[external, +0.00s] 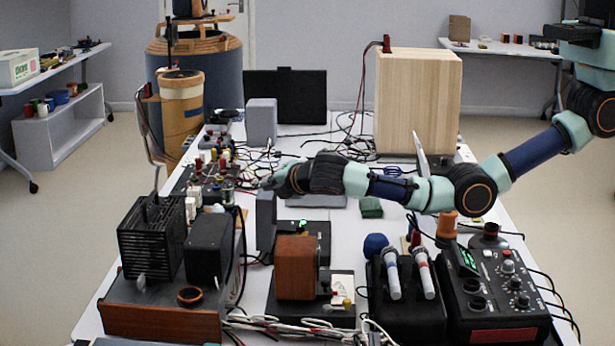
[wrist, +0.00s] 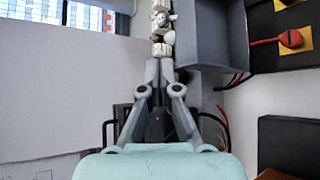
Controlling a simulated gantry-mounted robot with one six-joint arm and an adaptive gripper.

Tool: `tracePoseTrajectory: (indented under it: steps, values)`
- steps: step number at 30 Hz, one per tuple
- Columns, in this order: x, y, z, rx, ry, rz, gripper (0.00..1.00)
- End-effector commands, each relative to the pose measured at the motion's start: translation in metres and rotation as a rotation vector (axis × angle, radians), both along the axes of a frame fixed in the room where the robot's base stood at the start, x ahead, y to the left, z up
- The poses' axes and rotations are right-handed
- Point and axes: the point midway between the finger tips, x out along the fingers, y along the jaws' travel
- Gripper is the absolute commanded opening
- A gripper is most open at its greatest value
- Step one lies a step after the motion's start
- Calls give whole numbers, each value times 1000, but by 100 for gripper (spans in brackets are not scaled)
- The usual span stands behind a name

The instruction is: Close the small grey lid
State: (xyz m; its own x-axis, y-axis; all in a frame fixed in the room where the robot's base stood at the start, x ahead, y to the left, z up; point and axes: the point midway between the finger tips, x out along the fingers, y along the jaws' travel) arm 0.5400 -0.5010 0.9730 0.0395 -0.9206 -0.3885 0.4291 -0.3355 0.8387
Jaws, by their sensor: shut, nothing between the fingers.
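A small grey upright panel (external: 265,222), which looks like the grey lid standing open, is left of a low black box with a green light (external: 300,238). In the wrist view a grey box-like piece (wrist: 214,38), which may be the same lid, is just right of my fingers. My gripper (external: 266,184) is above the panel in the external view, its fingers pointing left. In the wrist view my gripper (wrist: 161,66) is shut and empty, its fingertips close beside the grey piece's left side; I cannot tell whether they touch.
A wooden block device (external: 295,267) and black amplifier boxes (external: 150,240) stand at the front. Boards with cables and knobs (external: 205,172) lie left of my gripper. A tall wooden box (external: 418,100) stands behind my arm.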

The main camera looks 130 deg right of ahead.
Motion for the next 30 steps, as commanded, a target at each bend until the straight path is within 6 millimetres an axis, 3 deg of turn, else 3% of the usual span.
tracePoseTrajectory:
  steps: [5, 14, 20, 30]
  values:
    - [0, -18, -11, 2, -1, -2, 0]
    - [2, -70, -38, 4, -3, -1, 0]
    - [5, -81, -45, 3, -6, 1, 0]
    - [4, -90, -40, 4, -4, 1, 0]
